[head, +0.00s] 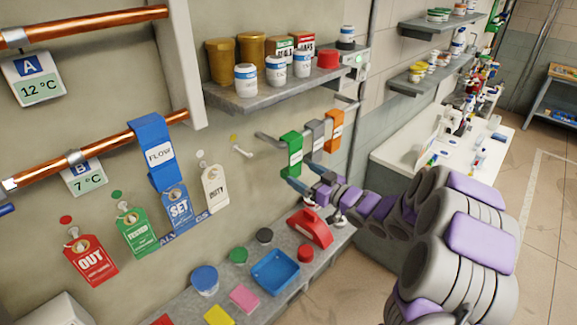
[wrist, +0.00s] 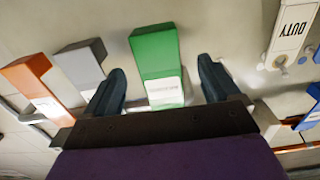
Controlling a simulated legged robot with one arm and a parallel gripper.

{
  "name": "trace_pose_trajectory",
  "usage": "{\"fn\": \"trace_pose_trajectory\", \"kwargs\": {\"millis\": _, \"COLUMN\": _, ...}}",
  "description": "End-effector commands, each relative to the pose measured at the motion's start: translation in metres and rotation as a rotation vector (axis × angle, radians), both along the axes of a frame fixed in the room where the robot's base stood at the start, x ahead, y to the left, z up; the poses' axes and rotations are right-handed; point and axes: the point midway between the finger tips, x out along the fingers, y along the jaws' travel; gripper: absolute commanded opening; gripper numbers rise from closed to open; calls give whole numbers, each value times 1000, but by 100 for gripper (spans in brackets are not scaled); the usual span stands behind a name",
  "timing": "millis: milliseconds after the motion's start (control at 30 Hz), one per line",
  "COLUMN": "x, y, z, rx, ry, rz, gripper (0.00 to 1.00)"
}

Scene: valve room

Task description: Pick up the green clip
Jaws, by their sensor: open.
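The green clip (head: 292,154) hangs on a grey rail on the wall, left of a grey clip (head: 316,134) and an orange clip (head: 334,130). It has a white label on its lower part. My gripper (head: 299,188) is at the lower end of the green clip, with its fingers pointing to the wall. In the wrist view, the green clip (wrist: 157,62) stands between the two dark fingers of my gripper (wrist: 160,90), with a gap on each side. The fingers are open and do not appear to touch it.
In the wrist view, the grey clip (wrist: 80,65) is close to the left finger. A shelf with jars (head: 270,95) is above the rail. A lower ledge holds a red clip (head: 310,228) and a blue tray (head: 275,271). A blue FLOW clip (head: 155,150) hangs on the copper pipe at left.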

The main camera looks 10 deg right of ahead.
Motion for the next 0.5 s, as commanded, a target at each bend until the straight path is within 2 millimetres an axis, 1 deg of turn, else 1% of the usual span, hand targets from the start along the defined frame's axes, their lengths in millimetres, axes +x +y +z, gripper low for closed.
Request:
{"fn": "trace_pose_trajectory", "kwargs": {"millis": 100, "x": 9, "y": 6, "z": 1, "rx": 0, "ry": -1, "rz": 0, "gripper": 89}}
{"fn": "trace_pose_trajectory", "kwargs": {"millis": 267, "x": 13, "y": 9, "z": 1, "rx": -1, "ry": 0, "rz": -1, "gripper": 89}}
{"fn": "trace_pose_trajectory", "kwargs": {"millis": 367, "x": 19, "y": 16, "z": 1, "rx": -3, "ry": 0, "rz": 2, "gripper": 89}}
{"fn": "trace_pose_trajectory", "kwargs": {"millis": 500, "x": 32, "y": 29, "z": 4, "rx": -1, "ry": -1, "rz": 3, "gripper": 89}}
